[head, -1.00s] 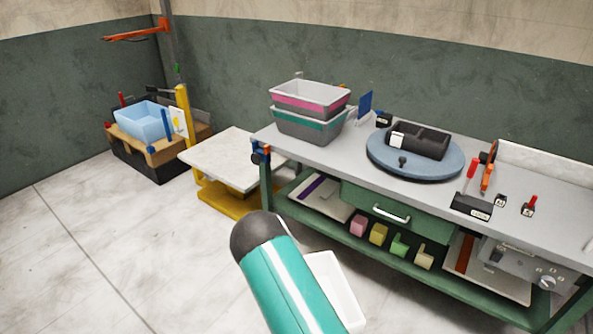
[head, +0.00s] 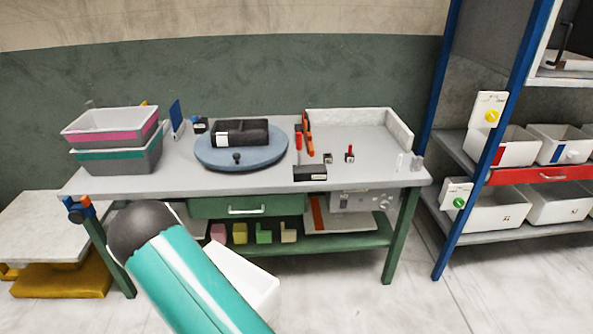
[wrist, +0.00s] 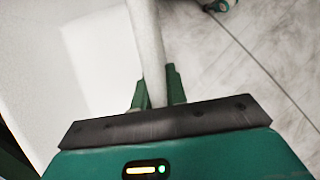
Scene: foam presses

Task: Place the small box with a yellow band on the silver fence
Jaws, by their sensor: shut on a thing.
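My gripper (wrist: 156,76) is shut on the thin wall of a white box (wrist: 145,35) in the wrist view. The head view shows this white open box (head: 252,282) beside and partly behind my arm, held in front of the bench. No yellow band shows on the part in view. My fingers are hidden in the head view. The silver fence (head: 352,116) is a low pale L-shaped wall along the back and right edge of the bench top. Its enclosed corner looks empty.
The grey bench (head: 265,182) carries a blue turntable (head: 215,157), stacked bins (head: 115,160), a black block (head: 310,173) and upright tools. A shelf rack with a blue post (head: 455,190) stands to the right. A low pale platform (head: 40,228) is at left.

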